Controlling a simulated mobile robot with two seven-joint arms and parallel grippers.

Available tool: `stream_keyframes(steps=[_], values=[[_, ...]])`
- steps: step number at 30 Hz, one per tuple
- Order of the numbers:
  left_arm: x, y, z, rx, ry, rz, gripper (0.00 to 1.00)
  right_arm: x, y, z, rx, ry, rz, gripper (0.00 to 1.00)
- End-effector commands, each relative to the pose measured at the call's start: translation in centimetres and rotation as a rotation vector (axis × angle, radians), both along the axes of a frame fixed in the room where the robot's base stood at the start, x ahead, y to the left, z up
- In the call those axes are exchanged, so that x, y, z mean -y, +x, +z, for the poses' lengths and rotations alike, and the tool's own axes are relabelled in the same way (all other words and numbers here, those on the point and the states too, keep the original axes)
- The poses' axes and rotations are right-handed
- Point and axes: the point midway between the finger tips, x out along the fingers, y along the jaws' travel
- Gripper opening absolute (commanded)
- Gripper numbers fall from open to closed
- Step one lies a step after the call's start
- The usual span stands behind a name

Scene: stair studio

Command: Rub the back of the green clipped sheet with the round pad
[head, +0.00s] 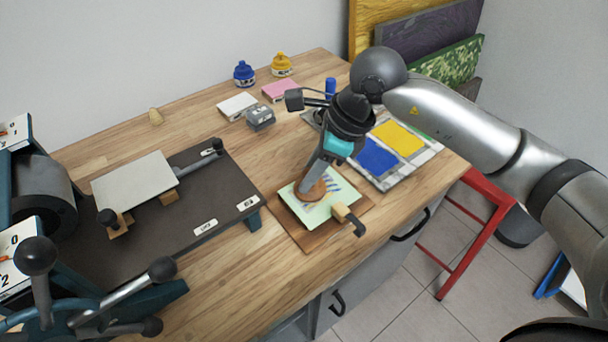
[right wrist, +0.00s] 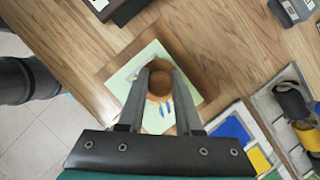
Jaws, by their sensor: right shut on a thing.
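The green sheet (head: 313,216) lies on a brown wooden board (head: 284,217) near the table's front edge, with blue marks showing on it. My right gripper (head: 318,182) is shut on the round pad (head: 311,191), a brown wooden disc, over the sheet's middle. In the right wrist view the pad (right wrist: 160,82) sits between the two fingers, over the green sheet (right wrist: 122,83). Whether it presses on the sheet is hard to tell. My left gripper is not in view.
A dark press bed (head: 215,180) with a grey plate (head: 134,187) stands left of the board. A tray with blue and yellow patches (head: 398,138) lies to the right. Blue (head: 243,74) and yellow (head: 281,65) bottles stand at the back. A red stool (head: 468,240) stands beside the table.

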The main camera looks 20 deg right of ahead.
Motion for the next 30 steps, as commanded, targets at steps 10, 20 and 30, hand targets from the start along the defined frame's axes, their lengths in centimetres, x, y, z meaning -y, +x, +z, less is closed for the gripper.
stream_keyframes(steps=[10, 20, 30], values=[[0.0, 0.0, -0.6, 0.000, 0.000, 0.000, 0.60, 1.2, 0.5, -0.1, 0.001, -0.001, -0.002, 0.00], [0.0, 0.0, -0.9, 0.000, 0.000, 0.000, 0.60, 2.2, 0.8, -0.1, 0.001, 0.001, 0.000, 0.00], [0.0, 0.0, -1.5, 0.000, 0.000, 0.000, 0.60, 3.8, 1.4, -0.2, 0.002, 0.000, -0.001, 0.00]])
